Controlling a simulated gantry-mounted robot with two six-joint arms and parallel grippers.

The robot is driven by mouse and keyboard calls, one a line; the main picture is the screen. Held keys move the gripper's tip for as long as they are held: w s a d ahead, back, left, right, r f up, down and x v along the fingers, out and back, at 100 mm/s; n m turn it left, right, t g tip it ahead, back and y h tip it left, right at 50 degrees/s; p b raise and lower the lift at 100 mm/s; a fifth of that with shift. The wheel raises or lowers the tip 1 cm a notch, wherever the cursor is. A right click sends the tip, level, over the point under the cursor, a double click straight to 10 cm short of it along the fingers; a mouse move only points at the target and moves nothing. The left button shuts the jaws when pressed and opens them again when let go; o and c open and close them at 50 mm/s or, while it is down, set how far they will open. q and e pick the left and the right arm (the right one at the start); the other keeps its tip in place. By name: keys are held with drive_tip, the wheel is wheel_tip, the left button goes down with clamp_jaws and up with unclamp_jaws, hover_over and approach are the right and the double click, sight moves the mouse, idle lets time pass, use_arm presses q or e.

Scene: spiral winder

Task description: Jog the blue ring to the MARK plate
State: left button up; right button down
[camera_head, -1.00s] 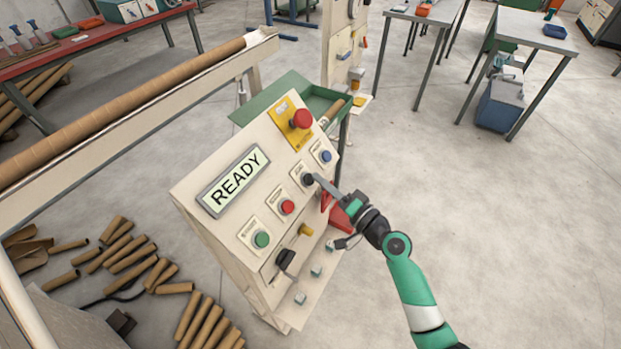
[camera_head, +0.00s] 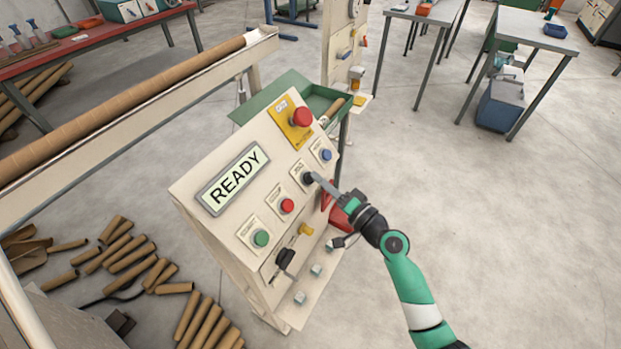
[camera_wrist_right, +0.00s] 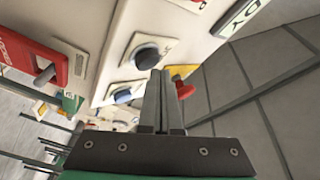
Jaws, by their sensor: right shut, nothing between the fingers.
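The cream control panel (camera_head: 240,235) stands in the middle, its display (camera_head: 234,180) reading READY. A black button (camera_head: 308,178), a blue button (camera_head: 326,155), a red button (camera_head: 287,206) and a green button (camera_head: 261,238) sit on its sloping face. My right gripper (camera_head: 316,179) is shut and empty, its fingertips at the black button; I cannot tell whether they touch. In the right wrist view the shut fingers (camera_wrist_right: 160,75) are beside the black button (camera_wrist_right: 145,56), with the blue button (camera_wrist_right: 122,96) beyond. I cannot make out the blue ring or the MARK plate. My left gripper is not in view.
A red emergency stop (camera_head: 301,117) on a yellow plate is near the panel's top. A long brown tube (camera_head: 130,105) runs along the machine at the left. Cut tubes (camera_head: 130,255) lie on the floor.

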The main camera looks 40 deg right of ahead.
drive_tip(key=shift+w+a+f+b, duration=0.15)
drive_tip(key=shift+w+f+b, duration=0.2)
drive_tip(key=shift+f, duration=0.05)
idle(0.8)
drive_tip(key=shift+r, duration=0.1)
drive_tip(key=shift+s+d+r+p, duration=0.2)
drive_tip(key=shift+s+r+p, duration=0.3)
drive_tip(key=shift+s+p, duration=0.1)
drive_tip(key=shift+f, duration=0.1)
idle(0.4)
drive_tip(key=shift+w+a+f+b, duration=0.1)
drive_tip(key=shift+w+f+b, duration=0.15)
drive_tip(key=shift+b, duration=0.2)
